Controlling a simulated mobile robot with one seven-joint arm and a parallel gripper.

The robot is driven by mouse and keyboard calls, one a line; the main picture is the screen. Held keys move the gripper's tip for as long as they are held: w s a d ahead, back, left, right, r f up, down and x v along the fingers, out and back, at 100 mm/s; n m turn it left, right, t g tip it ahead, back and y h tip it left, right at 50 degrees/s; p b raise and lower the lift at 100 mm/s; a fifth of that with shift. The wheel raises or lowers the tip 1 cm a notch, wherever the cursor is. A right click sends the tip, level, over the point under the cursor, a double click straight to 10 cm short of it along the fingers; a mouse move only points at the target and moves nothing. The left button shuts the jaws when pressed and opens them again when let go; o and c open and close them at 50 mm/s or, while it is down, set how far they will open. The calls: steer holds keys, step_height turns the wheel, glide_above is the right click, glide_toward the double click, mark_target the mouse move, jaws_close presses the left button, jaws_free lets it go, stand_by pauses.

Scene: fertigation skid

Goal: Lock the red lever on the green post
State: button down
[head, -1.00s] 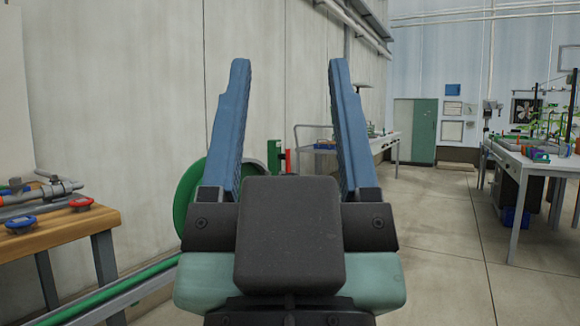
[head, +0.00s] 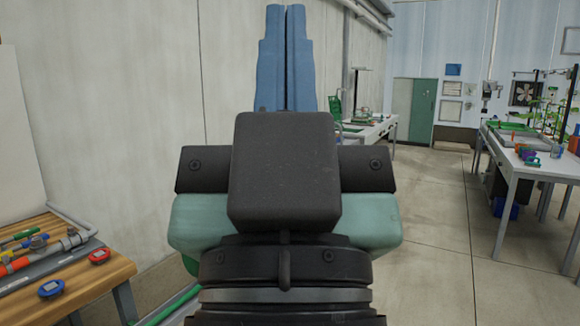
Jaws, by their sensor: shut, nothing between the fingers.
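My gripper (head: 286,14) stands upright in the middle of the head view, its two blue fingers closed together with nothing between them. Neither the green post nor the red lever can be made out in the view now. My gripper and its wrist block the centre of the picture, where they could be hidden. The lever's position cannot be told.
A wooden bench (head: 98,287) at lower left carries pipe fittings, a blue meter (head: 51,288) and a red one (head: 98,256). A table with plants (head: 530,170) stands at right. A green item (head: 335,107) is just right of my fingers. Floor (head: 440,255) between is clear.

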step_height(320, 180, up, 16)
steer(key=p, duration=1.3)
steer(key=shift+p, duration=0.3)
steer(key=shift+r, duration=0.1)
steer(key=shift+w, duration=0.1)
